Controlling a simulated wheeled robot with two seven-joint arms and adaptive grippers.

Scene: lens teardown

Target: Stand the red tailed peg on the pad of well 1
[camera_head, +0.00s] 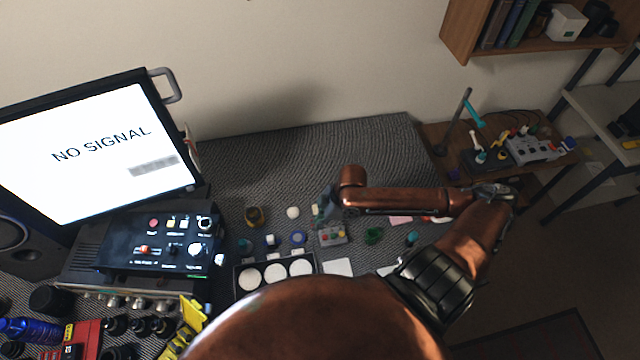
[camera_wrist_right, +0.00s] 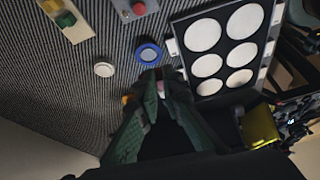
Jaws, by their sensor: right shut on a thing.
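My right gripper (camera_head: 325,205) is over the mat, behind the well tray in the head view. In the right wrist view its dark green fingers (camera_wrist_right: 158,88) are closed on a small pinkish-white piece (camera_wrist_right: 160,87). The fingers hide most of it, so I cannot tell if it is the red tailed peg. The black well tray (camera_wrist_right: 185,52) has several round white pads, and all visible pads look bare. The tray also shows in the head view (camera_head: 275,258), partly behind my arm. I see no number marking well 1. My left gripper is not in view.
A blue ring (camera_wrist_right: 148,53) and a white disc (camera_wrist_right: 104,70) lie close to the fingers. A grey block with coloured buttons (camera_head: 332,236) and an amber jar (camera_head: 255,216) stand nearby. A monitor (camera_head: 90,150) and control box (camera_head: 155,240) fill the left. The mat's back is clear.

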